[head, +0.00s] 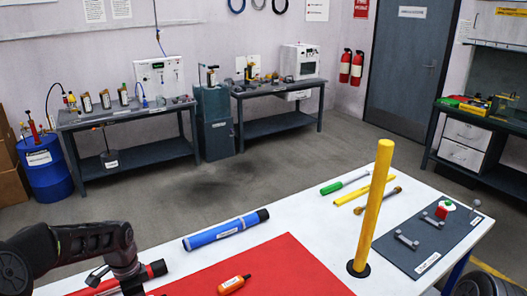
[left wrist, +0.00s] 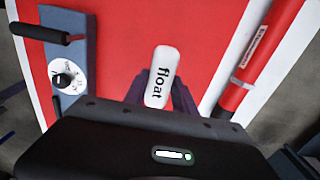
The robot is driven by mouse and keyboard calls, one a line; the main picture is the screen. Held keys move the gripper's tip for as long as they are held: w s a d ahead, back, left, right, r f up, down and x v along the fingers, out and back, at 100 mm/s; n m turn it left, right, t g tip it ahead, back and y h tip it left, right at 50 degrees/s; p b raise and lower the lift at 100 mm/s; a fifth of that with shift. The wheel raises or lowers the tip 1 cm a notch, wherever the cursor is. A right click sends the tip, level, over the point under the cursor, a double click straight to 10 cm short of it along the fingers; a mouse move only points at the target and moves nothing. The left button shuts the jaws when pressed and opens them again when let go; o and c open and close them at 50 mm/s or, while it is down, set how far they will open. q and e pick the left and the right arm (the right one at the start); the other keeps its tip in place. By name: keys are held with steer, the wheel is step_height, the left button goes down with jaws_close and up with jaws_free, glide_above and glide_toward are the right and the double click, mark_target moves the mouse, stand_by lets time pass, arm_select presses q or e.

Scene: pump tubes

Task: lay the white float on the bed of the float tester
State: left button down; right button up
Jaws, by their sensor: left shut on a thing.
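The white float (left wrist: 159,76), a short rounded cylinder marked "float", sits between the dark fingers of my left gripper (left wrist: 161,90) in the left wrist view. The gripper is shut on it, above a red mat. A blue-grey plate (left wrist: 62,108) with a white dial and a dark handle is at the left of that view; it may be the float tester, but no label on it is readable. In the head view my left arm comes in at the lower left, and I cannot make out the float there. My right gripper is not in view.
A red tube (left wrist: 265,55) lies right of the float. A dark mat with fittings (head: 420,250) is at right.

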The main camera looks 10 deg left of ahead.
arm_select(q)
steer(key=n, duration=0.4)
steer(key=shift+s+n, duration=0.3)
steer(key=shift+s, duration=0.1)
steer(key=shift+d+r+n, duration=0.1)
steer(key=shift+d+n, duration=0.3)
steer(key=shift+n, duration=0.4)
steer(key=w+d+r+n+b, duration=0.1)
steer(key=w+d+b, duration=0.1)
steer(key=d, duration=0.8)
steer(key=w+d+r+n+b, duration=0.1)
steer(key=w+d+r+n, duration=0.1)
steer(key=d, duration=0.8)
steer(key=shift+w+r+n+b, duration=0.25)
steer(key=shift+w+n+b, duration=0.1)
steer(key=shift+w, duration=0.3)
steer(key=shift+f, duration=0.1)
